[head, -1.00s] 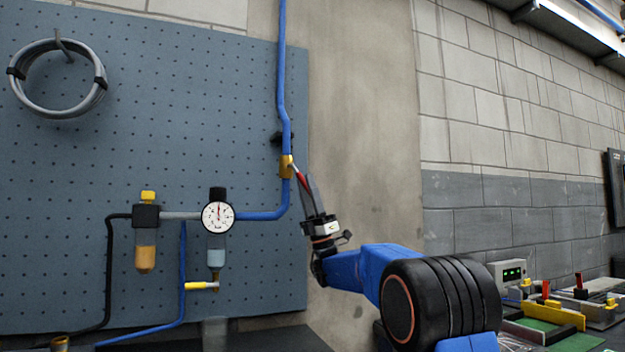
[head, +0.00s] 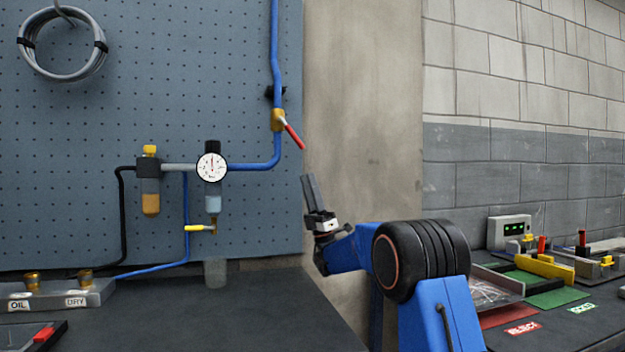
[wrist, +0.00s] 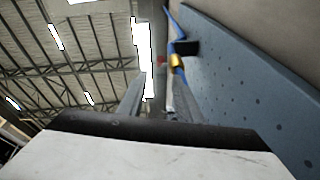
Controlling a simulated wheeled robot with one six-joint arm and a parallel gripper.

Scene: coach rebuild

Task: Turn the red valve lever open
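The red valve lever (head: 293,135) slants down and to the right from a brass valve body (head: 277,119) on the vertical blue pipe, near the right edge of the pegboard. My gripper (head: 311,178) is below the lever's free end and slightly right of it, fingers pointing up, with a visible gap to the lever. In the wrist view, the two fingers (wrist: 158,82) stand apart with nothing between them. The brass valve body (wrist: 176,61) shows beyond the fingertips, and a small red patch (wrist: 160,59), probably the lever's end, shows between them.
A pressure gauge (head: 212,167) and a filter with a yellow cap (head: 150,180) sit left of the valve. A dark bench (head: 230,310) runs below. A bare concrete pillar (head: 360,120) stands to the right, with trays and a small meter (head: 509,231) farther right.

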